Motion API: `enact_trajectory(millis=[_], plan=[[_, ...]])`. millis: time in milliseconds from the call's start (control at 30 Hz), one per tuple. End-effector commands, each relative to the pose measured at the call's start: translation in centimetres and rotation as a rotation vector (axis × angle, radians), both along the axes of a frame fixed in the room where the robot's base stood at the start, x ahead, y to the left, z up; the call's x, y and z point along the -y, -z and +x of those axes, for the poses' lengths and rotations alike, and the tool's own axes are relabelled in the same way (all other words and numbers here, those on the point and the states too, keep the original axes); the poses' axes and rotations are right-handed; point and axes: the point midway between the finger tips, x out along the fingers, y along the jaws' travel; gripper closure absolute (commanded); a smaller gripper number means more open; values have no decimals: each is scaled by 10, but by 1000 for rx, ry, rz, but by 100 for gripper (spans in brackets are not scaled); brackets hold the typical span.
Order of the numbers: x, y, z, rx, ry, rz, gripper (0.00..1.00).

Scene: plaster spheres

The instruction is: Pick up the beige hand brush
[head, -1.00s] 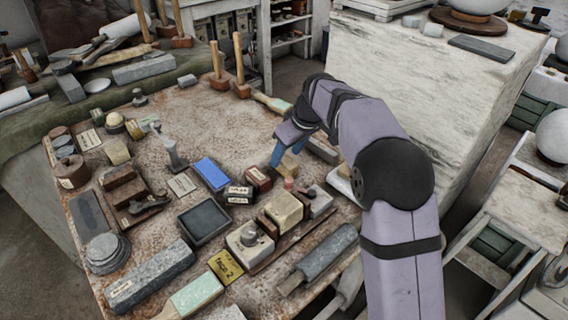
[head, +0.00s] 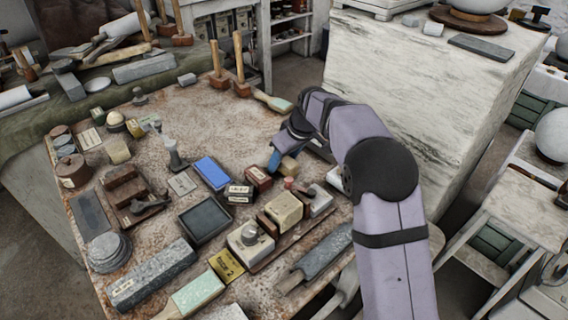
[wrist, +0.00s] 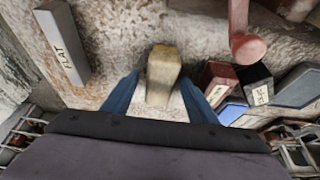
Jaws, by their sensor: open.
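The beige hand brush appears as a small tan block (wrist: 162,66) in the middle of the wrist view, lying on the stained worktop. In the head view it is the tan block (head: 289,166) close by my blue fingertips, partly hidden by the gripper. My gripper (wrist: 160,82) is open, with one blue finger to each side of the block's near end. I see gaps between the fingers and the block; contact cannot be told. In the head view only the blue fingertip end of my gripper (head: 274,160) shows clearly.
A red-topped tool (wrist: 248,45) stands right of the block in the wrist view, with dark red and black boxes (wrist: 218,80) below it. A grey bar labelled FLAT (wrist: 62,45) lies to the left. A large marble block (head: 420,95) stands behind my arm.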

Motion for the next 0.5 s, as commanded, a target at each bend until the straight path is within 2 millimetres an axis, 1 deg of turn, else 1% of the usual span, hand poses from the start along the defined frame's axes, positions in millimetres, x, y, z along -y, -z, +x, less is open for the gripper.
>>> enact_trajectory(millis=[500], plan=[[0,3,0,0,0,0,47]])
